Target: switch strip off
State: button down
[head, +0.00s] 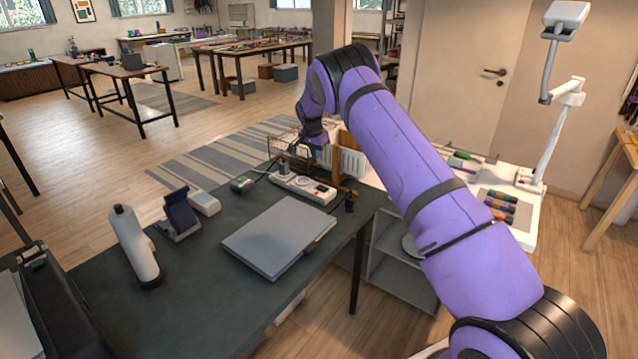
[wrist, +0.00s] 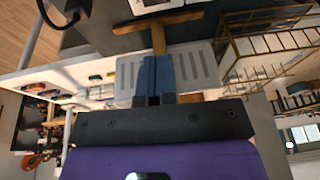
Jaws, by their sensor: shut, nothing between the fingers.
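The white power strip (head: 302,188) lies near the far right end of the dark table, with dark plugs in its sockets and a small red spot near its right end, likely the switch. Whether it is lit I cannot tell. A white piece at the top edge of the wrist view (wrist: 150,6) is likely part of the strip, mostly cut off. My gripper (head: 296,155) is above and behind the strip, apart from it, and small in the head view. In the wrist view its blue fingers (wrist: 155,77) are shut together and empty.
A wooden stand (wrist: 158,35) and a white slotted panel (wrist: 200,68) are close to the fingers. A brass wire rack (wrist: 265,45) is at right. A closed grey laptop (head: 280,237), a white bottle (head: 134,248) and a small dark device (head: 241,184) are on the table (head: 215,300).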

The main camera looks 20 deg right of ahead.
aim_at(320, 187)
jog(key=shift+w+f, duration=0.2)
jog(key=shift+f, duration=0.4)
jog(key=x, duration=1.2)
jog(key=shift+s+a+f, duration=0.15)
jog(key=shift+a+f, duration=0.05)
jog(key=shift+a, duration=0.15)
jog(key=shift+f, duration=0.85)
jog(key=shift+w+a+f, duration=0.1)
jog(key=shift+w+f, duration=0.1)
jog(key=shift+s+f, duration=0.1)
jog(key=shift+s, duration=0.05)
